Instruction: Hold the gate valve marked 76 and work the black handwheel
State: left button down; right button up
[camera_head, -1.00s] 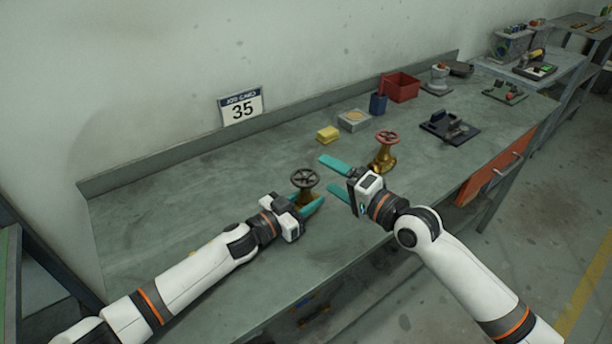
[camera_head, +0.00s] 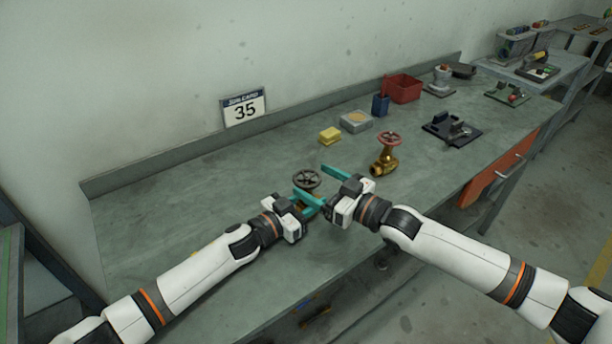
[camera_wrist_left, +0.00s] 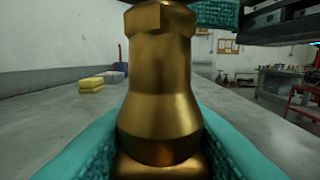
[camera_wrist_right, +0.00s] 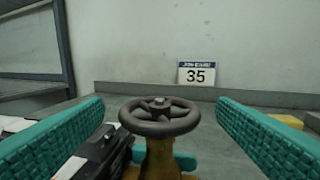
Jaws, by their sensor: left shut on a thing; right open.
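The gate valve with the black handwheel (camera_head: 307,179) stands upright on the bench. Its brass body (camera_wrist_left: 160,95) fills the left wrist view, between the teal fingers of my left gripper (camera_head: 312,203), which is shut on it. No number 76 shows on the valve. My right gripper (camera_head: 322,186) is open, with its fingers on either side of the black handwheel. In the right wrist view the handwheel (camera_wrist_right: 160,116) sits between the two fingers, with gaps on both sides.
A brass valve with a red handwheel (camera_head: 389,139) stands to the right on the bench. Behind are a yellow block (camera_head: 330,135), a grey box (camera_head: 356,121), a blue cup (camera_head: 380,105) and a red bin (camera_head: 403,88). A sign reading 35 (camera_head: 245,108) is at the wall. The bench's left part is clear.

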aim_at(305, 176)
jog(key=shift+x, duration=1.8)
jog(key=c, duration=1)
jog(key=shift+s+a+m+t, duration=0.2)
jog(key=shift+a+m+t, duration=0.1)
jog(key=shift+r+m+t+h, duration=0.2)
jog(key=shift+m+t+h, duration=0.7)
jog(key=shift+t+h, duration=0.35)
jog(key=shift+w+d+m+h, duration=0.1)
jog(key=shift+d+m+h, duration=0.15)
jog(key=shift+h, duration=0.2)
pick_arm(q)
jog(key=shift+d, duration=0.1)
